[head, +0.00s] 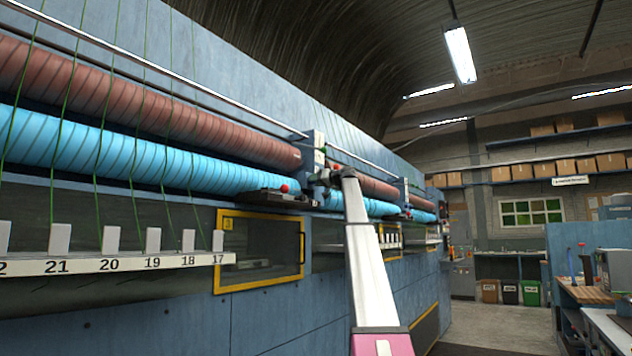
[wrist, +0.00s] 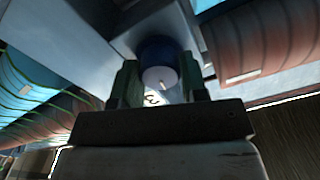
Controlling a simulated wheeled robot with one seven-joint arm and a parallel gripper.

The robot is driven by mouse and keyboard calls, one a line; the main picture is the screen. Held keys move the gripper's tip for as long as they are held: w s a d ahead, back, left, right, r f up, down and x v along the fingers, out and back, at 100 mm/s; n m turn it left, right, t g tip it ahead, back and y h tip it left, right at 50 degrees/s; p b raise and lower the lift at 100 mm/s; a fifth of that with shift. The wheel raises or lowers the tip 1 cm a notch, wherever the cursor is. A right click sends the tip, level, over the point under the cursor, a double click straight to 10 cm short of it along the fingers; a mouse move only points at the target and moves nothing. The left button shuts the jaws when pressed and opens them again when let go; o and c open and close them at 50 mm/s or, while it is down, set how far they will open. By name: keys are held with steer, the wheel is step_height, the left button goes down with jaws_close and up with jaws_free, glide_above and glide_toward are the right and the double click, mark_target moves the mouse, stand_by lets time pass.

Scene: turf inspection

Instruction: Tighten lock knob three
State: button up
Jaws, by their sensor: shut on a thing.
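Lock knob three (wrist: 156,49) is a dark blue round knob with a pale end face, seen between my fingers in the wrist view. A label with the digit 3 (wrist: 151,99) shows just below it, partly shaded. My gripper (wrist: 160,76) has its two dark green fingers on either side of the knob and is shut on it. In the head view my gripper (head: 325,176) is small at the bracket (head: 315,150) between two roller sections, and the knob cannot be made out there. How tight the knob is cannot be told.
Brown rollers (head: 130,97) and blue rollers (head: 130,150) run along the blue machine on both sides of the bracket. Red balls (head: 284,188) sit near it. A numbered rail (head: 130,262) and a yellow-framed window (head: 260,248) lie below. The aisle floor (head: 495,328) at right is open.

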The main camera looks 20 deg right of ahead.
steer(key=shift+r+n, duration=0.25)
steer(key=shift+n, duration=0.75)
steer(key=o, duration=0.9)
steer(key=shift+f, duration=0.15)
steer(key=shift+o, duration=0.2)
steer(key=shift+s+d, duration=0.1)
steer(key=v, duration=1)
steer(key=shift+s+d, duration=0.2)
steer(key=shift+s, duration=0.05)
